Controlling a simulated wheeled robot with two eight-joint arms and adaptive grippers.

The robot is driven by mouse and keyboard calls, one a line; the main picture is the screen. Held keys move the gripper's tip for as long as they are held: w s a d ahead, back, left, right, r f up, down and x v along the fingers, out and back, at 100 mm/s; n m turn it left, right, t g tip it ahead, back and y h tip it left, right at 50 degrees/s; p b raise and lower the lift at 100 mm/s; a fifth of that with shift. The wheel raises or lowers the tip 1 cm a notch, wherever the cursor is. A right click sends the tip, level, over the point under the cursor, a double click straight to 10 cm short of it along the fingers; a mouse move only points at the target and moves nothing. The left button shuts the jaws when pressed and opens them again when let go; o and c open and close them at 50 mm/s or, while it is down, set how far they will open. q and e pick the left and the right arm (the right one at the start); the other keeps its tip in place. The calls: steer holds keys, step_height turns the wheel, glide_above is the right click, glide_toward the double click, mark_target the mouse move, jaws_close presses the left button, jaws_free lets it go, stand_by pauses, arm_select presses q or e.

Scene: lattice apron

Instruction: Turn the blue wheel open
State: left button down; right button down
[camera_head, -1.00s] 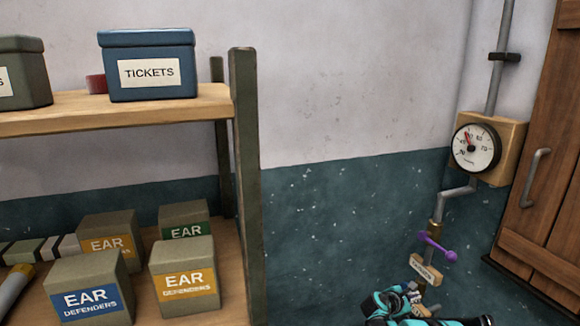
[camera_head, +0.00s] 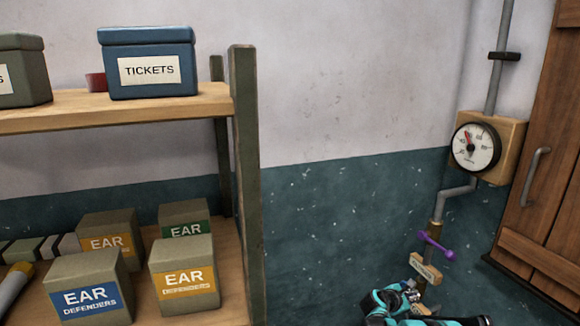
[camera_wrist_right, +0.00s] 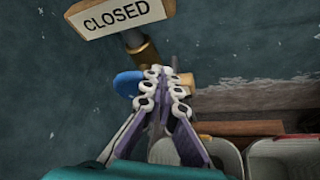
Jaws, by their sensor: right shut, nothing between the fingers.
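The blue wheel (camera_wrist_right: 127,84) shows in the right wrist view as a small part of a blue disc by the brass pipe fitting (camera_wrist_right: 147,56). My gripper's fingers hide the rest of it. My right gripper (camera_wrist_right: 160,85) is shut with nothing between its fingers, and its tips are in front of or beside the wheel; I cannot tell if they touch. A sign reading CLOSED (camera_wrist_right: 120,16) is above. In the head view my right gripper (camera_head: 413,290) is at the bottom, just below a tag (camera_head: 425,268) on the pipe; the wheel cannot be made out there. My left gripper is out of view.
A purple lever (camera_head: 436,246) crosses the pipe above the tag, with a round gauge (camera_head: 476,147) higher up. A wooden door (camera_head: 545,170) stands to the right. A shelf post (camera_head: 246,180) and ear-defender boxes (camera_head: 184,276) stand to the left. Pale bins (camera_wrist_right: 285,158) show beneath the gripper.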

steer(key=shift+w+a+r, duration=0.3)
steer(key=shift+w+r, duration=0.2)
steer(key=shift+w, duration=0.25)
steer(key=shift+w+a+r, duration=0.25)
steer(key=shift+w+r, duration=0.2)
steer(key=shift+w, duration=0.25)
steer(key=shift+w+a, duration=0.15)
steer(key=shift+w, duration=0.2)
steer(key=shift+r, duration=0.25)
steer(key=a, duration=0.2)
steer(key=s+a, duration=0.2)
steer(key=a, duration=0.1)
steer(key=shift+a+r+b, duration=0.2)
steer(key=shift+a+b, duration=0.1)
stand_by(0.3)
